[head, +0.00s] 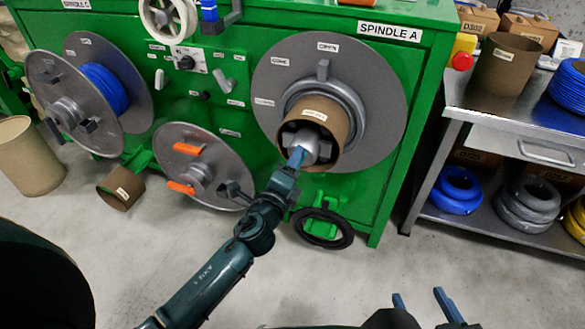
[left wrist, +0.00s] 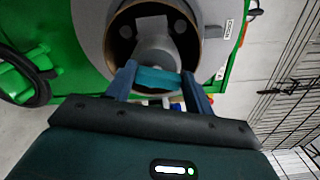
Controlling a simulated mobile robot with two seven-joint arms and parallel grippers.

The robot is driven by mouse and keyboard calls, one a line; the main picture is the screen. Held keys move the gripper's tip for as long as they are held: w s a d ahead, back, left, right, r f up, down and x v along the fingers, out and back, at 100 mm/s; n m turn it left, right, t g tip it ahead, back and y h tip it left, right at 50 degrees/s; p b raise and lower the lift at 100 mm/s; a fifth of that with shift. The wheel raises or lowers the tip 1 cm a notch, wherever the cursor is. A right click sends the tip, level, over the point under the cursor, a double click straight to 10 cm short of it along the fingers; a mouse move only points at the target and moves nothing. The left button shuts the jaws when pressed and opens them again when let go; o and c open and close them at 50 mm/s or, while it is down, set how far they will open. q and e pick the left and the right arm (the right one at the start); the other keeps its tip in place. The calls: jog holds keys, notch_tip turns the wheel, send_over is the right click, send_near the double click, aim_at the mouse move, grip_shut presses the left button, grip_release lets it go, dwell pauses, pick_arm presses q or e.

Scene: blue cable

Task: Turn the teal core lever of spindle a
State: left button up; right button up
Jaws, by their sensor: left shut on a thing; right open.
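Spindle A is the large grey disc (head: 380,85) on the green machine, under the "SPINDLE A" sign (head: 389,32). A brown cardboard core (head: 337,118) sits around its hub. The grey hub end (head: 322,149) shows inside the core. In the left wrist view the teal core lever (left wrist: 158,80) lies across the front of the hub, between the blue fingers. My left gripper (head: 298,158) is shut on the lever, and it also shows in the left wrist view (left wrist: 160,82). In the head view the gripper mostly hides the lever. My right gripper (head: 424,301) is open and empty, low over the floor.
A loose grey flange with orange handles (head: 222,160) stands left of spindle A. A black ring (head: 323,240) hangs below it. A metal bench (head: 480,125) with cable coils stands at right. Spindle C with blue cable (head: 104,88) is at left. Open floor lies in front.

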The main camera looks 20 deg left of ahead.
pick_arm(q)
jog(key=shift+a+n+b, duration=0.1)
jog(key=shift+n+b, duration=0.2)
jog(key=shift+n, duration=1.6)
pick_arm(e)
jog(key=shift+w+t, duration=0.15)
jog(key=shift+t, duration=0.25)
pick_arm(q)
jog(key=o, duration=1)
jog(key=shift+f, duration=0.1)
